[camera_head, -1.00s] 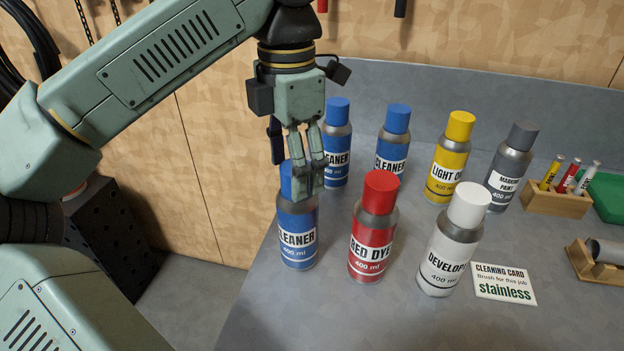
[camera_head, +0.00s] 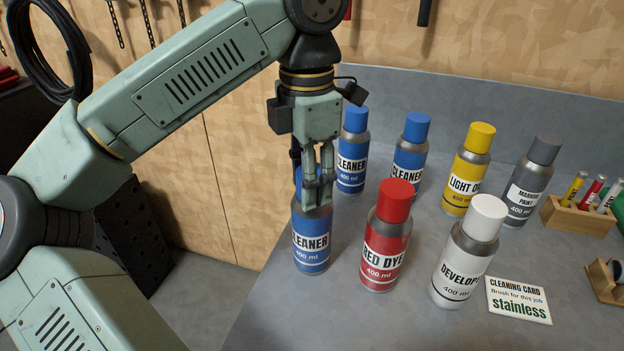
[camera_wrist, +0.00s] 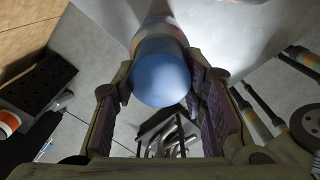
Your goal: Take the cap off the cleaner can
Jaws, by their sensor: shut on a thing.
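The front-left blue cleaner can (camera_head: 311,240) stands upright on the bench, its label facing the head camera. My gripper (camera_head: 317,196) reaches down from above and is shut on this can's blue cap (camera_head: 298,183). The fingers hide much of the cap in the head view. In the wrist view the round blue cap (camera_wrist: 162,73) sits between the two finger pads, with the can's body behind it. The cap appears to be on the can; any gap between them is hidden.
Two more blue-capped cleaner cans (camera_head: 352,165) (camera_head: 410,160) stand behind. A red dye can (camera_head: 385,250) stands close on the right, then a white-capped developer can (camera_head: 465,265). Yellow (camera_head: 466,180) and grey (camera_head: 528,190) cans stand farther back. A card reading "stainless" (camera_head: 518,300) lies front right.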

